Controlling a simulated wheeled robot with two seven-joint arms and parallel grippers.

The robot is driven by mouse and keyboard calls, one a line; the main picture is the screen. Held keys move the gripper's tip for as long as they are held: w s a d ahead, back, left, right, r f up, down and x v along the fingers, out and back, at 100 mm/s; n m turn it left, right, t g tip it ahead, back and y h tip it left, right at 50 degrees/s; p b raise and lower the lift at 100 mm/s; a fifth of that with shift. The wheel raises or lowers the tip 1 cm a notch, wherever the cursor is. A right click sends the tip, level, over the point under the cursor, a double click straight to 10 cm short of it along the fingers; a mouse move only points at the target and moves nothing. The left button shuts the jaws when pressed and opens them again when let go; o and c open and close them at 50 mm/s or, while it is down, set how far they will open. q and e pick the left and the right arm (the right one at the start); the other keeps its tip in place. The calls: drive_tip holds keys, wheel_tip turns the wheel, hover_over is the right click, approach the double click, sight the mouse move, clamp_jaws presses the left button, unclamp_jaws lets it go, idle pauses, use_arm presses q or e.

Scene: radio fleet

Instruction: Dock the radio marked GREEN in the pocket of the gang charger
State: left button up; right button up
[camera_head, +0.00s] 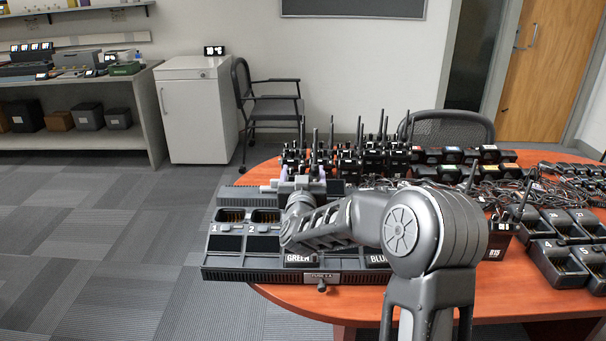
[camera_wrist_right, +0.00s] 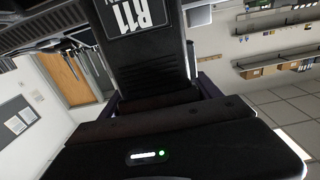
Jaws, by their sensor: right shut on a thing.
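The gang charger (camera_head: 225,273) lies on the left end of the table, with pockets numbered 1 and 2 and front labels GREEN (camera_head: 298,258) and BLUE. Its pockets 1 (camera_head: 229,218) and 2 look empty; my arm hides the pockets behind the GREEN and BLUE labels. My right gripper (camera_head: 298,188) is over the charger, shut on a dark radio (camera_wrist_right: 145,65) labelled R11, seen close up and inverted in the right wrist view. The fingertips and the radio's lower end are hidden in the head view. My left gripper is not in view.
Many upright radios with antennas (camera_head: 365,155) stand close behind the charger. A radio marked 815 (camera_head: 497,243) and numbered chargers (camera_head: 560,262) stand to the right, with tangled cables behind. The floor left of the table is clear.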

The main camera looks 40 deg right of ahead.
drive_tip(key=shift+f+b, duration=1.85)
drive_tip(key=shift+f, duration=0.2)
drive_tip(key=o, duration=2)
drive_tip(key=shift+c, duration=0.2)
drive_tip(key=shift+s+a, duration=0.1)
drive_tip(key=v, duration=0.7)
drive_tip(key=shift+s+a, duration=0.2)
